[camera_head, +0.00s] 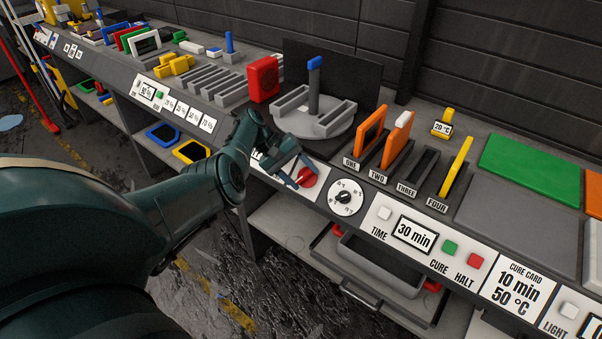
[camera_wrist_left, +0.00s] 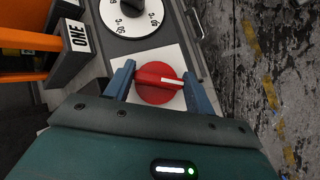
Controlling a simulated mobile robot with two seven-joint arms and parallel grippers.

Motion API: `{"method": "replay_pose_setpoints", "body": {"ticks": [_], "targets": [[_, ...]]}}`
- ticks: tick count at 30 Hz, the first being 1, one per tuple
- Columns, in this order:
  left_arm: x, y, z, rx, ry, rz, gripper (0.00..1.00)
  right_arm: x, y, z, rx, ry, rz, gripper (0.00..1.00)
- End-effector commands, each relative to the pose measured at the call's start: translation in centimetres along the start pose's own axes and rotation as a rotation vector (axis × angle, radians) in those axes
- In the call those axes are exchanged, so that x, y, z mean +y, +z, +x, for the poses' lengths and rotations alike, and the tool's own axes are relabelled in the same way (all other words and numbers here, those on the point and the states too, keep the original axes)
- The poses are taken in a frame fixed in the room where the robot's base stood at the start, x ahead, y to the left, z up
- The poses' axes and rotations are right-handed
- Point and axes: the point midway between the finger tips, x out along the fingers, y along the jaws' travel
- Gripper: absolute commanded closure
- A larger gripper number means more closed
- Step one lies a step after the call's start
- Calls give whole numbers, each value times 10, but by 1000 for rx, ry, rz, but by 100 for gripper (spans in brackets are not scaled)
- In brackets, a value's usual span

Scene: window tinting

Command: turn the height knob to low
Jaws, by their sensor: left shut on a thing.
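A red knob (camera_head: 307,177) sits on the bench's white front panel, left of a round temperature dial. My left gripper (camera_head: 296,172) reaches it from the left, with its blue fingers around it. In the left wrist view the red knob (camera_wrist_left: 153,86) has a white pointer line toward the picture's right. My left gripper's fingers (camera_wrist_left: 160,85) stand on either side of the knob, shut on it. The label beside the knob is mostly hidden by the gripper, so I cannot read its settings. My right gripper is in neither view.
The temperature dial (camera_head: 345,196) with a black knob is close on the right. Behind stands a grey round turntable (camera_head: 318,124) with a blue-tipped post. Slots with orange frames (camera_head: 371,131) stand to the right. A grey drawer (camera_head: 385,265) is below the panel.

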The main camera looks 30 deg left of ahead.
Motion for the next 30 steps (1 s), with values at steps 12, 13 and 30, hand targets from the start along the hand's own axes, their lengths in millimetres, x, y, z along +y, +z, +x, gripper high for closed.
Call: {"method": "replay_pose_setpoints", "body": {"ticks": [12,13,30], "targets": [[-4,3,5,-11,197,-203,68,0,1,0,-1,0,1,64],[-4,3,4,-10,206,-211,68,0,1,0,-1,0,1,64],[-3,3,5,-12,260,-266,68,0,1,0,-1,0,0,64]]}}
